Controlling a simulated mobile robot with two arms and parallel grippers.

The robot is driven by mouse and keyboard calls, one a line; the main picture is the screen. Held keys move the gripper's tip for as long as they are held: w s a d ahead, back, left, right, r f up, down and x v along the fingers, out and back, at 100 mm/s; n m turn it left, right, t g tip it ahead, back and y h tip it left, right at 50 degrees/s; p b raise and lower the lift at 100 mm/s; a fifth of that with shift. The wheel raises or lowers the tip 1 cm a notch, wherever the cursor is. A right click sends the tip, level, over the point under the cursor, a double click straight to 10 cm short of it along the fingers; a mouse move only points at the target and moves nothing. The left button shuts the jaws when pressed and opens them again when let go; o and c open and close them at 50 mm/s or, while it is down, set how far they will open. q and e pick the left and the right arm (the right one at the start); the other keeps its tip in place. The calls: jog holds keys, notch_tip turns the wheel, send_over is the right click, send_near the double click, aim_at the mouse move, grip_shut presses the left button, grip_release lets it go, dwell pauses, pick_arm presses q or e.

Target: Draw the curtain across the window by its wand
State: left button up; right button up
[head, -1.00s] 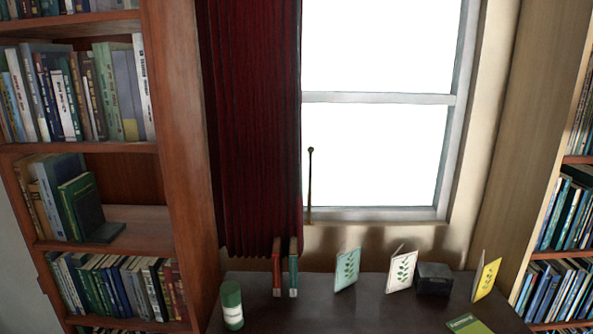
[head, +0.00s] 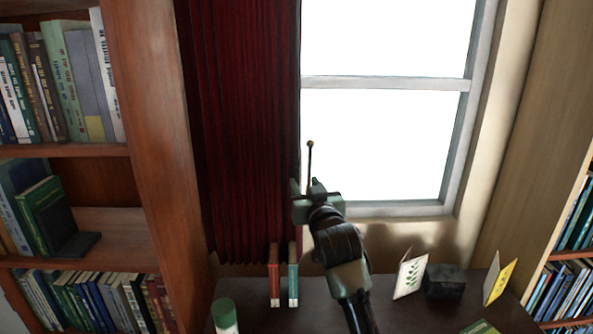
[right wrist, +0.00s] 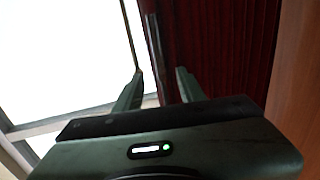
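The dark red curtain (head: 240,130) hangs bunched at the left of the bright window (head: 385,140). The thin wand (head: 309,160), with a dark knob on top, stands at the curtain's right edge; its lower part is hidden by my right gripper (head: 304,187). In the right wrist view my right gripper (right wrist: 160,84) is open, with its fingers apart. The curtain's edge (right wrist: 154,45) shows beyond the gap between them. I cannot clearly tell the wand from that edge there, or whether it lies between the fingers. My left gripper is not in view.
A dark desk (head: 400,318) below the window holds a red book (head: 274,278), a teal book (head: 293,278), a green-and-white container (head: 224,316), a white card (head: 410,275), a dark box (head: 443,282) and a yellow card (head: 499,280). Bookshelves (head: 165,130) stand on both sides.

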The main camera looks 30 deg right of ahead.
aim_at(298, 172)
jog(key=x, duration=0.1)
jog(key=p+x, duration=0.1)
jog(key=x, duration=0.1)
jog(key=shift+w+r+p, duration=0.2)
jog(key=shift+r+p, duration=0.1)
jog(key=x, duration=0.2)
jog(key=shift+w+f+p, duration=0.2)
jog(key=shift+w+p, duration=0.1)
jog(key=shift+w+d+f, duration=0.1)
jog(key=shift+w+d, duration=0.05)
jog(key=shift+w, duration=0.3)
grip_shut()
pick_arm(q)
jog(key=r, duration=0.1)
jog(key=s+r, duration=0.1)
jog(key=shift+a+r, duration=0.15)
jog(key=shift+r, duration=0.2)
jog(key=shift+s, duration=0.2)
